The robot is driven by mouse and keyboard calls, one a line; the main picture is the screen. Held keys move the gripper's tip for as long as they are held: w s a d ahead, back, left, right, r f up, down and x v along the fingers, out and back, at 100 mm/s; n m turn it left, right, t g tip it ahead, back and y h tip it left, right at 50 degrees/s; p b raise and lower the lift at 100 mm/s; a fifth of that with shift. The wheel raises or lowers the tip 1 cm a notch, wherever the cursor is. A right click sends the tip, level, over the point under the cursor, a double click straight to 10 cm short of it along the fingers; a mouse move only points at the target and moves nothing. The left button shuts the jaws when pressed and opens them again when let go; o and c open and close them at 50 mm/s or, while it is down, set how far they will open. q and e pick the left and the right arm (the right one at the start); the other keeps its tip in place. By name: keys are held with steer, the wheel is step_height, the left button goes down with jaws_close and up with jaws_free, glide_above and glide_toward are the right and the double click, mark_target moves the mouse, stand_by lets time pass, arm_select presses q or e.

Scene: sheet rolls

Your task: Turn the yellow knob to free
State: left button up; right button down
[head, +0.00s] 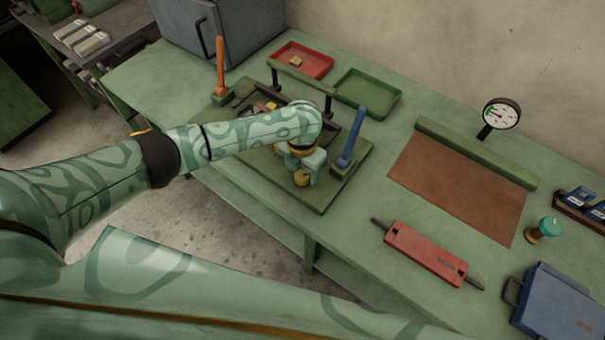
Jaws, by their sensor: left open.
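The yellow knob (301,179) is at the front edge of the green base plate (316,199) of the roll device on the table. My left gripper (309,171) is open and points down over the knob, with its fingers close around or just above it. I cannot tell whether the fingers touch it. My left forearm and wrist hide much of the device's middle, and any marking by the knob is not readable. My right gripper is not in view.
An orange lever (220,66) and a blue lever (352,137) stand upright on either side of the device. Red (318,62) and green (368,92) trays lie behind. A red roller tool (424,253), brown sheet (456,190) and gauge (501,113) are to the right.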

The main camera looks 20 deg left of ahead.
arm_select(q)
steer(key=shift+f, duration=0.7)
steer(key=c, duration=1)
